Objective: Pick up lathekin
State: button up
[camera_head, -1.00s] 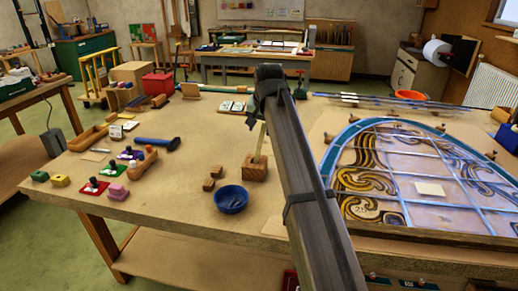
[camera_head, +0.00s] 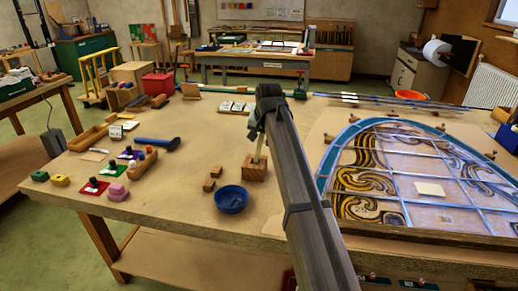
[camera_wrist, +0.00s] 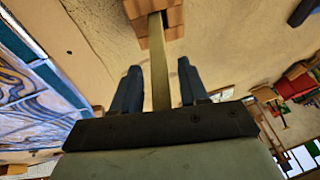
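The lathekin (camera_head: 258,148) is a pale flat stick standing upright in a small wooden block (camera_head: 254,170) on the bench. In the wrist view the lathekin (camera_wrist: 160,45) runs from its block (camera_wrist: 146,12) back between my fingers. My gripper (camera_head: 259,130) is above the block, around the upper part of the lathekin. In the wrist view my gripper (camera_wrist: 159,68) has its two dark fingers apart, with a gap on each side of the stick. The top of the lathekin is hidden by my gripper in the head view.
A blue bowl (camera_head: 231,199) and small wooden blocks (camera_head: 211,180) stand left of and in front of the holder. The leaded panel (camera_head: 420,185) lies to the right.

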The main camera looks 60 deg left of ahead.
grip_shut()
dwell(0.5)
notch_tip(320, 180, up, 18)
dwell(0.6)
dwell(0.4)
